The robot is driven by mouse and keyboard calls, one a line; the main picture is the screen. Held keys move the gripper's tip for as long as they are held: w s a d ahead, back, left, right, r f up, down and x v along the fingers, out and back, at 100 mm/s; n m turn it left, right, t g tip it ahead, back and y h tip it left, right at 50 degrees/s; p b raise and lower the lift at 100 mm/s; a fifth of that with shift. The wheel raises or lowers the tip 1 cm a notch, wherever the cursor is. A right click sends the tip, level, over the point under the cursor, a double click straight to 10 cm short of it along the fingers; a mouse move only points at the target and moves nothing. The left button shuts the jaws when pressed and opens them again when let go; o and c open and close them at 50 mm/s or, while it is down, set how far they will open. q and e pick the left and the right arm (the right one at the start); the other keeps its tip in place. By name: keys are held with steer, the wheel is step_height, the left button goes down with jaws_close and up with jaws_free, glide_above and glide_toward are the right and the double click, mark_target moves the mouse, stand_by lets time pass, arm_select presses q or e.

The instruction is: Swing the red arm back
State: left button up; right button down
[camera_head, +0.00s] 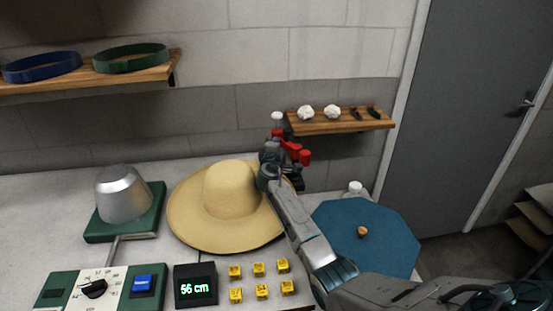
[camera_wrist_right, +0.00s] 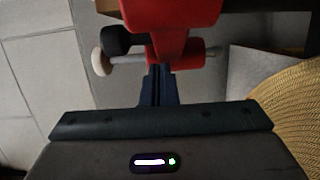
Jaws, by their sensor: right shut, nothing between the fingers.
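The red arm (camera_head: 295,150) stands behind the straw hat (camera_head: 190,210), near the back wall and below the right shelf. My right gripper (camera_head: 272,150) reaches over the hat's right side to the red arm and partly hides it. In the right wrist view the red arm (camera_wrist_right: 172,14) fills the top middle, with a black knob and a pale rod end beside it. The shut, empty fingers (camera_wrist_right: 157,75) point at its lower part. I cannot tell whether they touch it. My left gripper is not in view.
A silver hat block (camera_head: 124,195) stands on a green base at left. A control panel (camera_head: 100,290), a display reading 56 cm (camera_head: 195,285) and several yellow blocks (camera_head: 258,268) line the front. A blue octagonal mat (camera_head: 385,235) lies right of my forearm. A wooden shelf (camera_head: 340,124) hangs behind.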

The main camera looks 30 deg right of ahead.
steer(key=shift+s, duration=0.1)
stand_by(0.4)
steer(key=b+v, duration=0.1)
steer(key=v, duration=0.9)
steer(key=shift+s+a, duration=0.25)
